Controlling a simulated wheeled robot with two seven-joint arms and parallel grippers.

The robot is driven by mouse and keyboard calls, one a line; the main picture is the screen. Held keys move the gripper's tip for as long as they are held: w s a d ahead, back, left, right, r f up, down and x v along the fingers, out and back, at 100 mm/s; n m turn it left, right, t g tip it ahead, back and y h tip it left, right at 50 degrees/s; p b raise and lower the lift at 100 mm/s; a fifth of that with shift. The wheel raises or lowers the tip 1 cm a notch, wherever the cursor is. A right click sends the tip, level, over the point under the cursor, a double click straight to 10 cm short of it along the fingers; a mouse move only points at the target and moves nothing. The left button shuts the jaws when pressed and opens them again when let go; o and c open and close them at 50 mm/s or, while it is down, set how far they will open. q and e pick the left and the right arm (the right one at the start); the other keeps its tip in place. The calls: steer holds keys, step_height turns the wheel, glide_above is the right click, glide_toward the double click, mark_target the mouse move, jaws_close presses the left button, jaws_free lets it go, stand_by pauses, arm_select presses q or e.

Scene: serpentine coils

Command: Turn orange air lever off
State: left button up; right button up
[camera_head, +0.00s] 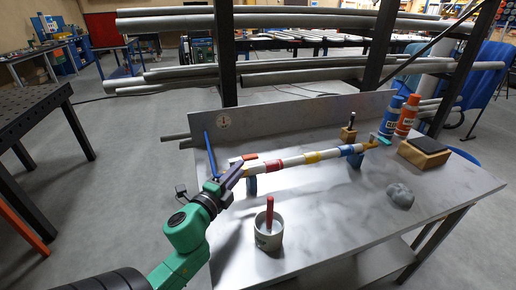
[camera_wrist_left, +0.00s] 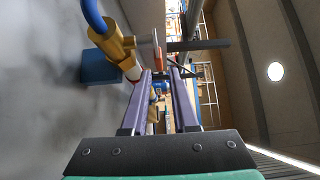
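The orange-red air lever (camera_head: 249,156) is at the left end of a white pipe (camera_head: 290,162) with red, yellow and blue bands. In the left wrist view the lever (camera_wrist_left: 158,58) shows beside a brass fitting (camera_wrist_left: 115,44), just past my fingertips. My left gripper (camera_head: 236,169) is close to the lever and partly covers this end of the pipe. In the wrist view my left gripper (camera_wrist_left: 160,72) has its two purple fingers apart, with nothing clearly held between them. Contact with the lever cannot be told. My right gripper is not in view.
A blue hose (camera_head: 210,156) rises beside the fitting. A cup (camera_head: 268,237) with a red-handled tool stands in front of the pipe.

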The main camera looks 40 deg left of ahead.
mark_target(253, 155)
arm_select(q)
steer(key=w, duration=0.3)
steer(key=w+a, duration=0.1)
steer(key=w, duration=0.1)
steer(key=shift+r+p, duration=0.25)
steer(key=shift+p, duration=0.15)
steer(key=w, duration=0.3)
steer(key=w+a, duration=0.1)
steer(key=w, duration=0.1)
steer(key=shift+w+f, duration=0.35)
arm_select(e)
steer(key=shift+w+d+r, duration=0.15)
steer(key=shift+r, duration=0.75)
arm_select(q)
steer(key=shift+c, duration=0.3)
jaws_close()
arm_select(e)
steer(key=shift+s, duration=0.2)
arm_select(q)
steer(key=shift+f, duration=0.15)
